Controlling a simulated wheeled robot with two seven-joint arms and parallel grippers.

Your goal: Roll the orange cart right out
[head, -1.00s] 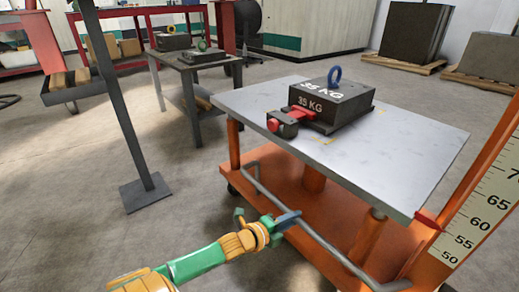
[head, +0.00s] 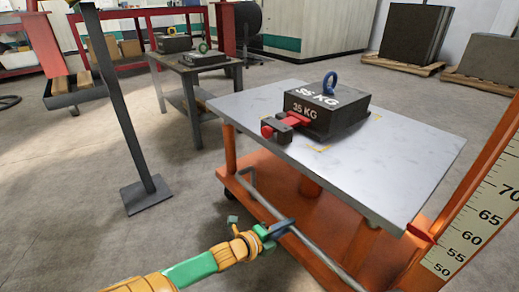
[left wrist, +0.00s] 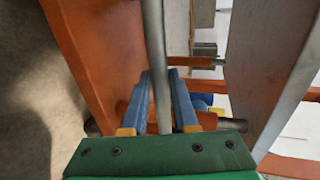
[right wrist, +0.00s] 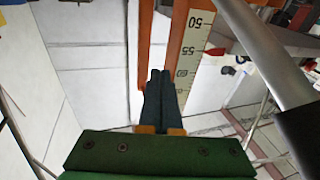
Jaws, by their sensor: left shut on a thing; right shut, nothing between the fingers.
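The orange cart (head: 282,183) has a grey flat top (head: 390,160) and a bent grey handle bar (head: 310,243) on its near side. A dark 35 KG block (head: 325,112) with a blue ring sits on the top. My left gripper (head: 279,228) is shut on the handle bar. In the left wrist view the bar (left wrist: 155,45) runs between the two blue fingers (left wrist: 160,100). My right gripper is outside the head view. In the right wrist view its fingers (right wrist: 160,85) are together and empty, in front of an orange post with a scale.
The scale post (head: 480,215) stands at the right, close to the cart top's right corner. A dark stand (head: 148,195) is on the floor at left. A small table (head: 195,90) with dark blocks is behind. Floor between stand and cart is open.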

